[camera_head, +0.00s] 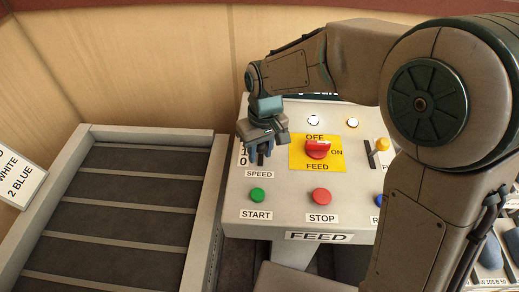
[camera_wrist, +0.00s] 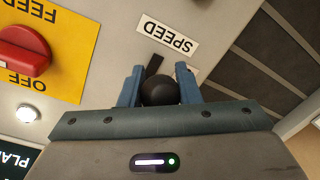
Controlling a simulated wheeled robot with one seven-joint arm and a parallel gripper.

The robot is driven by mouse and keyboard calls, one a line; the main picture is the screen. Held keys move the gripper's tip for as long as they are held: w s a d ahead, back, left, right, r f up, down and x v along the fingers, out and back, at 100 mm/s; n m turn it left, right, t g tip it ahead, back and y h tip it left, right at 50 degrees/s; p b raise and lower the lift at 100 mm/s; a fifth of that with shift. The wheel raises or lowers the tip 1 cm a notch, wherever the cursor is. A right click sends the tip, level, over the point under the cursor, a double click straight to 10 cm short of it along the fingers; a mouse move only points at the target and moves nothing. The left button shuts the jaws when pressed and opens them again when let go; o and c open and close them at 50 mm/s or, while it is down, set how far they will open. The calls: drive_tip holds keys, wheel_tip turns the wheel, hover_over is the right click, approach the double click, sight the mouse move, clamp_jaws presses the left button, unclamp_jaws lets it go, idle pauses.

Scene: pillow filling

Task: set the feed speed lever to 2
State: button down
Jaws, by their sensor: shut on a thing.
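The feed speed lever has a round black knob (camera_wrist: 160,91), seen in the wrist view between the two blue fingers of my gripper (camera_wrist: 160,85). My gripper is shut on this knob. The dark lever slot shows just beyond it, next to the SPEED label (camera_wrist: 168,38). In the head view my gripper (camera_head: 262,153) is over the left side of the FEED panel (camera_head: 270,218), above the SPEED label (camera_head: 259,174). It hides the knob and part of the number scale there, so I cannot tell which number the lever stands at.
Right of the lever is a red rotary switch (camera_head: 317,149) on a yellow OFF/ON plate. Below are a green START button (camera_head: 257,195) and a red STOP button (camera_head: 321,196). A dark conveyor (camera_head: 120,195) lies left of the panel.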

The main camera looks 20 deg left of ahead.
drive_tip(key=shift+w+a+r, duration=0.1)
drive_tip(key=shift+w+r, duration=0.15)
drive_tip(key=shift+w, duration=0.05)
drive_tip(key=shift+w+a+r, duration=0.15)
drive_tip(key=shift+w+r, duration=0.15)
drive_tip(key=shift+w, duration=0.25)
drive_tip(key=shift+w+a+r, duration=0.15)
drive_tip(key=shift+w+r, duration=0.1)
drive_tip(key=shift+w, duration=0.25)
drive_tip(key=shift+w+a+r, duration=0.1)
drive_tip(key=shift+w+a, duration=0.05)
drive_tip(key=shift+w, duration=0.55)
drive_tip(key=shift+w+a+r, duration=0.1)
drive_tip(key=shift+w, duration=0.55)
drive_tip(key=shift+d+f, duration=0.1)
drive_tip(key=shift+f, duration=0.15)
drive_tip(key=c, duration=1.1)
unclamp_jaws()
drive_tip(key=shift+o, duration=0.2)
drive_tip(key=shift+r, duration=0.15)
wheel_tip(320, 180, up, 14)
drive_tip(key=b, duration=0.1)
drive_tip(key=shift+w+d+f, duration=0.25)
drive_tip(key=shift+w+d, duration=0.05)
drive_tip(key=shift+w, duration=0.05)
